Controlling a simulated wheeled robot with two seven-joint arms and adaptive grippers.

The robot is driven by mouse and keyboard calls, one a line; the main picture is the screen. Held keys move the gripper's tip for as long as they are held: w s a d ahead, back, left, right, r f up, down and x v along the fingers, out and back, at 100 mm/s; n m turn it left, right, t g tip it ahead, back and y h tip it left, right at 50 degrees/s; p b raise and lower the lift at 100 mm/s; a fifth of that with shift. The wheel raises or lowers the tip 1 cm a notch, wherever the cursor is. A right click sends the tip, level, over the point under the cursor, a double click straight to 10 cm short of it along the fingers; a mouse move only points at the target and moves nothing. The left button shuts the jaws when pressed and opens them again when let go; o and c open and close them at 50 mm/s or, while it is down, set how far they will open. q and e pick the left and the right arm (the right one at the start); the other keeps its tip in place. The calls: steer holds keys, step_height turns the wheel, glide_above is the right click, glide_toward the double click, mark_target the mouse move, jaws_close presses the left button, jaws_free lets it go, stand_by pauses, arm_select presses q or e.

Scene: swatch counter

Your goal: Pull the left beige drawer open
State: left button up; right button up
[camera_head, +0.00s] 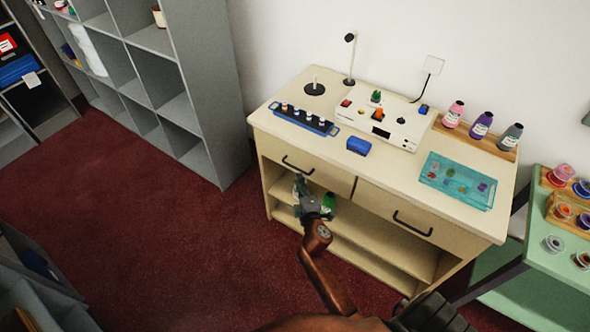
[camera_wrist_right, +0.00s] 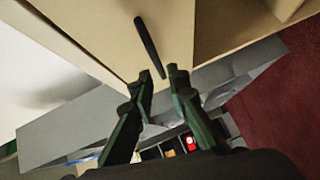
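The beige counter has a left drawer (camera_head: 334,178) with a dark bar handle (camera_head: 297,166). The drawer front looks flush with the counter. My right gripper (camera_head: 299,182) is in front of this drawer, just below the handle in the head view. In the right wrist view, my right gripper (camera_wrist_right: 160,75) has its two fingers apart. The dark handle (camera_wrist_right: 149,43) points toward the gap between the fingertips, its near end close to them. I cannot tell whether they touch it. My left gripper is not in view.
The right drawer (camera_head: 440,232) with its own handle is beside it. A blue rack, a white device (camera_head: 383,118) and a teal tray (camera_head: 457,180) stand on top. Red carpet (camera_head: 170,220) is clear at left.

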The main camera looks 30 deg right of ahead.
mark_target(296, 168)
steer(key=x, duration=0.3)
steer(key=b+x, duration=0.1)
steer(key=x, duration=0.3)
steer(key=shift+w+d+r, duration=0.15)
steer(key=shift+w, duration=0.2)
jaws_close()
